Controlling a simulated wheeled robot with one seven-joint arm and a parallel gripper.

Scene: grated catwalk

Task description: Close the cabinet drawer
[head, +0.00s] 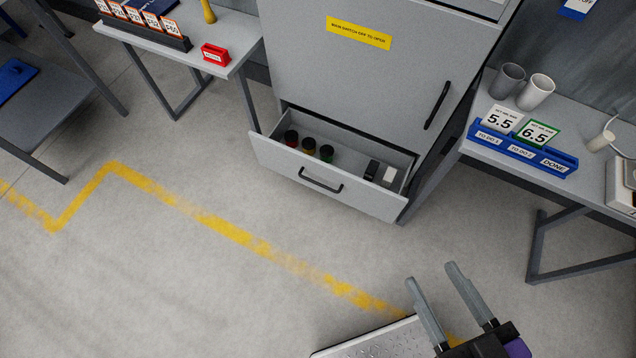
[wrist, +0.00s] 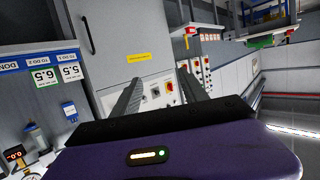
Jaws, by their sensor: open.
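The grey cabinet (head: 350,75) stands at the top middle of the head view, with a yellow label and a closed door above the drawer. The cabinet drawer (head: 280,158) at its bottom is pulled out. A dark bar handle (head: 320,181) is on its front. Inside lie several dark cylinders with coloured parts and small dark and pale boxes. My gripper (head: 438,288) is open and empty, low at the right in the head view, apart from the drawer and in front of it. In the wrist view the cabinet (wrist: 128,40) appears beyond my open fingers (wrist: 160,97).
A bench (head: 480,125) at right holds cups, a blue card rack (head: 520,148) and number cards. A yellow line (head: 240,235) crosses the floor. The floor before the drawer is clear.

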